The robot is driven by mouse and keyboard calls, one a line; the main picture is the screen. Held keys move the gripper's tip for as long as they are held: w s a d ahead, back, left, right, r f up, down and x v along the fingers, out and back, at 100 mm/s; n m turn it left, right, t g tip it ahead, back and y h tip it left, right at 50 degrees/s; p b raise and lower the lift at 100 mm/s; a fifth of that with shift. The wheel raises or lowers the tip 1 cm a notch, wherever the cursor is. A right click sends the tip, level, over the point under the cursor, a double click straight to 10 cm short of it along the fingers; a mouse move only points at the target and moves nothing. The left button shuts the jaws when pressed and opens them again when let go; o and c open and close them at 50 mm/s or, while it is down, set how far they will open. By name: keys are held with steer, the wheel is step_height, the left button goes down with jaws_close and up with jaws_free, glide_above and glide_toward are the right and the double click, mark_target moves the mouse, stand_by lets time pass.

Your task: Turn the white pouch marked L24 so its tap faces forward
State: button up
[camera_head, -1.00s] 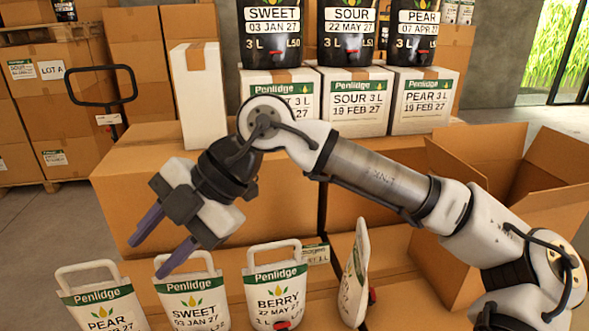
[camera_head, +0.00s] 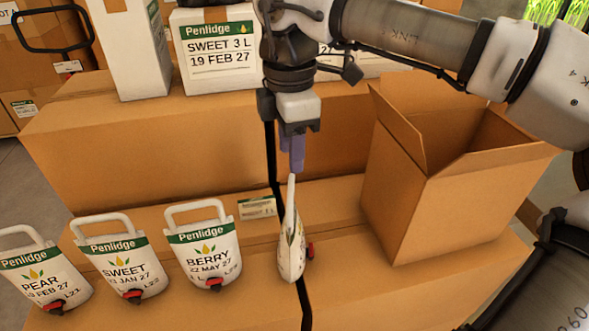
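A white pouch (camera_head: 291,248) stands edge-on on the cardboard box in front of me. Its red tap (camera_head: 310,250) points to the right, and its printed face is turned too far to read a mark. The thin top of its handle points up. My gripper (camera_head: 292,165) points straight down above this pouch, with purple fingertips at or just above the handle top. The fingers overlap in this view, so their gap and any contact with the handle cannot be told.
Pouches marked PEAR (camera_head: 44,275), SWEET (camera_head: 122,268) and BERRY (camera_head: 205,255) stand to the left, taps toward me. An open cardboard box (camera_head: 440,205) stands close on the right. Behind are a larger box (camera_head: 150,150) and a SWEET 3 L carton (camera_head: 215,70).

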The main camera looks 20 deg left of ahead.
mark_target(291, 188)
steer(key=n, duration=0.3)
steer(key=shift+n, duration=0.4)
steer(key=n, duration=0.3)
steer(key=shift+n, duration=0.4)
steer(key=shift+s+r+n+p, duration=0.1)
steer(key=shift+r+n+p, duration=0.15)
steer(key=shift+n+p, duration=0.5)
steer(key=n+p, duration=0.2)
steer(key=n, duration=0.2)
steer(key=shift+n+p, duration=0.35)
step_height(291, 188, down, 11)
steer(key=b, duration=0.8)
steer(key=shift+r, duration=0.2)
jaws_close()
